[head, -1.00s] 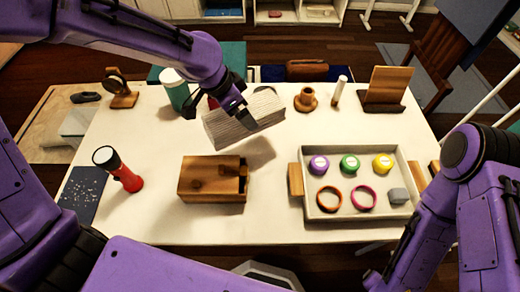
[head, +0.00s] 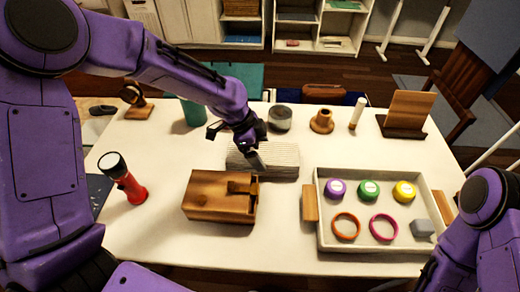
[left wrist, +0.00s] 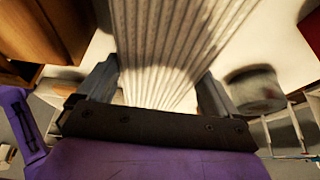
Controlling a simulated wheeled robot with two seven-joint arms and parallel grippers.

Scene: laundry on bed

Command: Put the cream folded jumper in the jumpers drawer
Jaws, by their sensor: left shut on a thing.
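A cream-grey ribbed folded bundle (head: 275,160), which looks like the folded jumper, is at the middle of the white table, behind the wooden box. In the left wrist view the ribbed bundle (left wrist: 170,45) runs between the two fingers (left wrist: 158,88). I cannot tell whether it touches the tabletop. No drawer marked for jumpers can be made out; a wooden box (head: 205,190) with a notched right end stands just in front. My right arm shows at the right edge, with its gripper out of view.
A cream tray (head: 322,235) with lids, rings and a grey block is at right on the table (head: 150,225). A grey jar (head: 280,118), wooden spool (head: 322,121) and wooden stand (head: 406,115) are behind. Open shelves (head: 318,25) stand far back.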

